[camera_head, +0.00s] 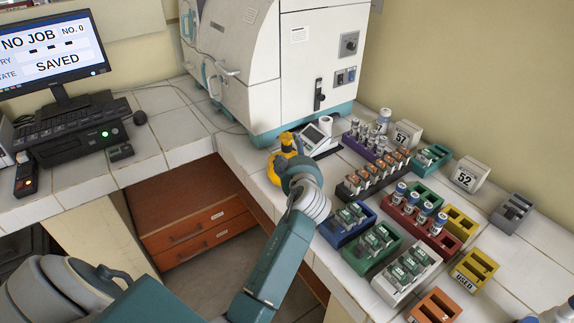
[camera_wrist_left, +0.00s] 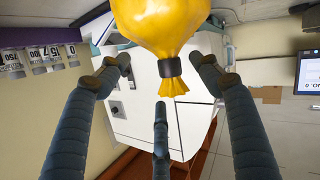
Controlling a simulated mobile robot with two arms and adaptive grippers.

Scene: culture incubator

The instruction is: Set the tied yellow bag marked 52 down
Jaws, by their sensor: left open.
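The yellow bag (camera_head: 275,166) is at the near edge of the white counter, in front of the incubator, partly hidden by my left gripper (camera_head: 292,166). The wrist picture is upside down. It shows the bag (camera_wrist_left: 165,25) large, with a dark tie (camera_wrist_left: 171,67) around its gathered neck. My left gripper (camera_wrist_left: 160,82) is open, its fingers spread around the neck with gaps visible beside it. I cannot see a number on the bag, nor clearly whether its base touches the counter. A white sign marked 52 (camera_head: 468,173) stands farther right. My right gripper is not in view.
A small device with a screen (camera_head: 316,138) stands close behind the bag. The large white incubator (camera_head: 290,75) is behind that. Several coloured racks with vials, including a purple one (camera_head: 365,143) and a blue one (camera_head: 341,232), crowd the counter at right.

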